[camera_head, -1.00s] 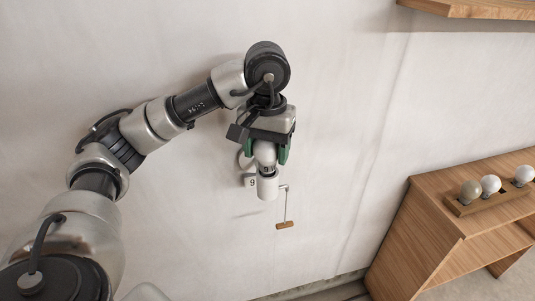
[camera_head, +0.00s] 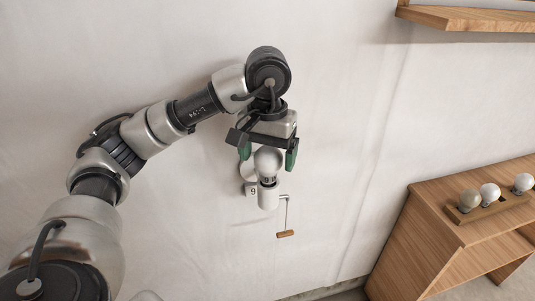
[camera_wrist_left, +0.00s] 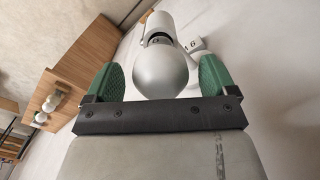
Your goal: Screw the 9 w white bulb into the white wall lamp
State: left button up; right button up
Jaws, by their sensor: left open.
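The white bulb (camera_head: 267,160) sits upright with its base in the white wall lamp (camera_head: 267,196). The lamp is a white cylinder fixed to the wall, with a tag reading 9 beside it. My left gripper (camera_head: 268,160) is open, with its green fingers on both sides of the bulb and apart from it. In the left wrist view the round bulb (camera_wrist_left: 160,72) lies between the open fingers, with the lamp (camera_wrist_left: 161,22) beyond it. How deep the bulb sits in the socket cannot be told. My right gripper is not in view.
A wooden cabinet (camera_head: 425,235) stands at the right, with a wooden holder (camera_head: 510,203) carrying three bulbs on top. A wooden shelf (camera_head: 460,18) is at the upper right. A pull handle (camera_head: 285,234) hangs beside the lamp. The wall around is bare.

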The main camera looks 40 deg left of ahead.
pick_arm(q)
notch_tip(320, 180, up, 2)
jog(key=shift+r+p, duration=0.1)
jog(key=shift+p, duration=0.55)
jog(key=n, duration=0.9)
jog(key=shift+w+d+n, duration=0.1)
jog(key=shift+d+n, duration=0.05)
jog(key=shift+n, duration=0.25)
jog(key=n, duration=0.5)
jog(key=shift+w+n+p, duration=0.1)
jog(key=shift+n+p, duration=0.25)
jog(key=shift+n, duration=0.05)
jog(key=n, duration=0.7)
jog(key=shift+w, duration=0.15)
